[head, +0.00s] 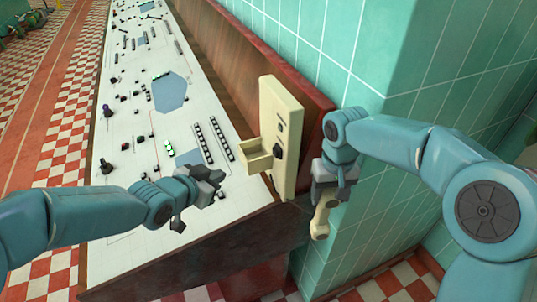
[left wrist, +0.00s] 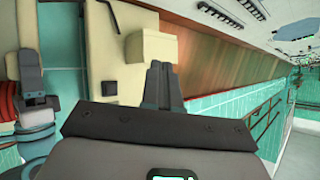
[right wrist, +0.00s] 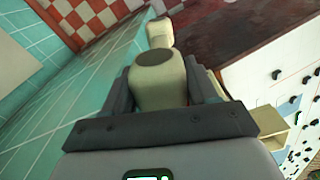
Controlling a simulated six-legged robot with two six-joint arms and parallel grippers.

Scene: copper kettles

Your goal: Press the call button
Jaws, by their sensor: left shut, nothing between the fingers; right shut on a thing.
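A cream upright panel (head: 283,110) stands at the table's near right corner, with a dark knob or hook (head: 278,151) on its face. A small open cream box (head: 258,155) juts from its left side. I cannot tell which part is the call button. My left gripper (head: 205,188) is shut and empty above the table, left of the panel. In the left wrist view its fingers (left wrist: 158,82) show in front of the panel (left wrist: 104,50) and box (left wrist: 150,48). My right gripper (head: 327,190) is shut on a cream handset (head: 321,222), right of the panel; the right wrist view shows it (right wrist: 158,80) between the fingers.
A long white table (head: 135,130) bears many small dark and green pieces and several blue patches. A reddish-brown board (head: 235,60) runs along its right side. A green tiled wall (head: 380,60) stands close on the right. The checkered floor (head: 60,150) is open at left.

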